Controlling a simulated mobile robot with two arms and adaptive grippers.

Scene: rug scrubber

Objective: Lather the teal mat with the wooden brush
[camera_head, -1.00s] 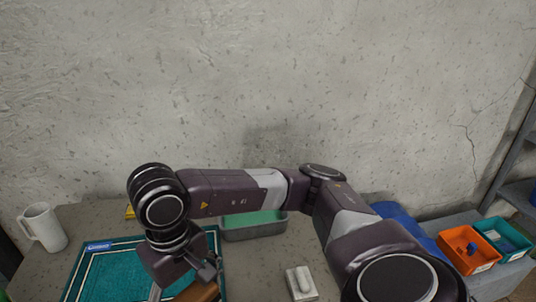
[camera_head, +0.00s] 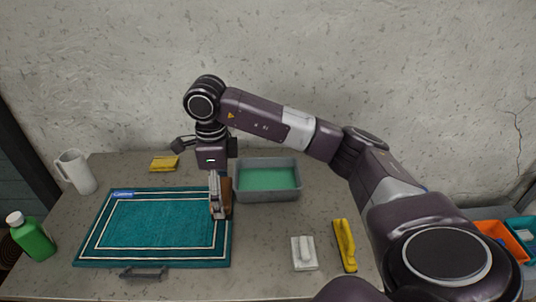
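The teal mat (camera_head: 150,222) lies flat on the table at the left, with pale border lines and a blue label at its back left corner. The brown wooden brush (camera_head: 227,190) is at the mat's right side, beside the grey tray. My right gripper (camera_head: 214,197) is shut on the brush, coming down from above. Its fingers hide part of the brush. I cannot tell whether the bristles touch the mat. The grey tray (camera_head: 270,196) holds green liquid (camera_head: 268,178). My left gripper is not in view.
A white mug (camera_head: 75,172) and a yellow sponge-like block (camera_head: 164,163) stand at the back left. A green bottle (camera_head: 32,237) is at the left edge. A white-handled block (camera_head: 304,253) and a yellow brush (camera_head: 344,245) lie front right. A dark handle (camera_head: 144,272) is at the mat's front edge.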

